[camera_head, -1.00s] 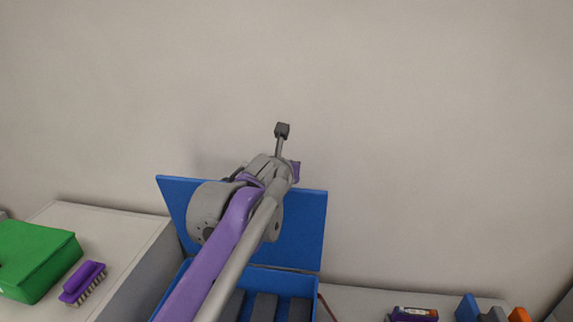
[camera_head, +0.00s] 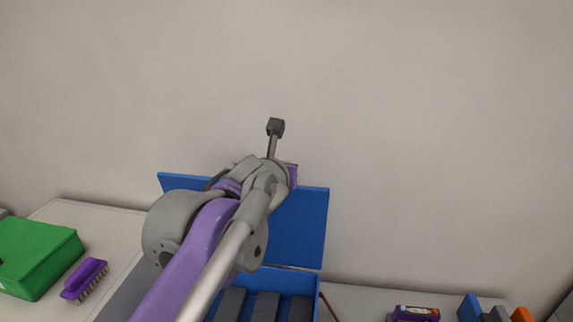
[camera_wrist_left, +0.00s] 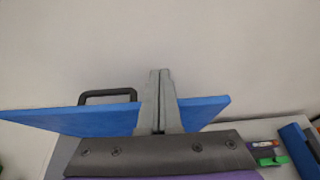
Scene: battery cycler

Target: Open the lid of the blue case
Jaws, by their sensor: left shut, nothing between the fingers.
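The blue case (camera_head: 319,300) stands at the lower middle of the head view, and its blue lid (camera_head: 305,230) is raised steeply against the wall side. In the left wrist view the lid (camera_wrist_left: 70,121) lies beyond the fingers, with a dark handle (camera_wrist_left: 108,94) on its edge. My left gripper (camera_wrist_left: 161,74) is shut and empty, its fingers overlapping the lid in that view; I cannot tell whether they touch it. In the head view my left arm covers part of the lid and case and hides the fingertips. My right gripper is not in view.
Several dark grey blocks (camera_head: 266,306) sit inside the case. At left, a green box (camera_head: 40,255) and a purple brush (camera_head: 85,279) are on a pale surface. At right are a small purple-and-orange item (camera_head: 415,313) and a blue block (camera_head: 469,308). The wall is close behind.

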